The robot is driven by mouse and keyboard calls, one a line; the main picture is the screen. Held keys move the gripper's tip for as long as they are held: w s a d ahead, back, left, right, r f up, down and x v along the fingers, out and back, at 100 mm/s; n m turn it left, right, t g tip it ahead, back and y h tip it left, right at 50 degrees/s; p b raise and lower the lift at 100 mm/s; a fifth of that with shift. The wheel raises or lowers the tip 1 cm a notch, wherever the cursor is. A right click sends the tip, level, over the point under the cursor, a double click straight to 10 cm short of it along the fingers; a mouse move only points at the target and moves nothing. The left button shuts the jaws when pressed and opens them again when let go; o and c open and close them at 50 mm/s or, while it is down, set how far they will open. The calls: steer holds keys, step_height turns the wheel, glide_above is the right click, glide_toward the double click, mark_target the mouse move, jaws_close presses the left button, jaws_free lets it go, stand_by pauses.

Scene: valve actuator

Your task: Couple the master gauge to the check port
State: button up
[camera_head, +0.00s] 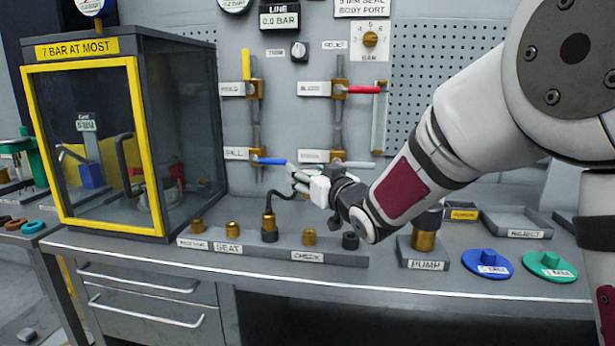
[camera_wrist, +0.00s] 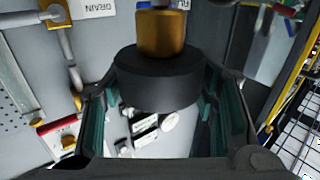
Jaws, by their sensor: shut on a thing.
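My gripper (camera_head: 318,188) is in front of the wall panel, above the bench. In the wrist view my gripper (camera_wrist: 157,92) is shut on a black round piece (camera_wrist: 157,80), its teal-lined fingers on either side. A brass part (camera_wrist: 160,35) joins the black piece. I cannot tell whether this is the master gauge; no dial shows on it. The brass check port (camera_head: 310,237) stands upright on the bench strip behind the CHECK label, below my gripper and apart from it. A black piece (camera_head: 350,240) is at the strip's right end.
A black hose (camera_head: 285,196) runs from a brass fitting (camera_head: 269,222) up towards my gripper. Valve handles, including blue (camera_head: 270,161) and red (camera_head: 364,89), jut from the panel. A yellow-framed cabinet (camera_head: 134,120) stands left; the pump (camera_head: 425,241) and coloured discs stand right.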

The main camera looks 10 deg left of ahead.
steer(key=shift+f+b, duration=2.7)
steer(key=shift+f, duration=0.2)
steer(key=shift+b, duration=0.9)
steer(key=shift+f+b, duration=1.65)
steer(key=shift+b, duration=0.15)
steer(key=o, duration=1.5)
steer(key=shift+d, duration=0.15)
steer(key=v, duration=1.1)
steer(key=shift+s+d, duration=0.2)
steer(key=shift+s, duration=0.15)
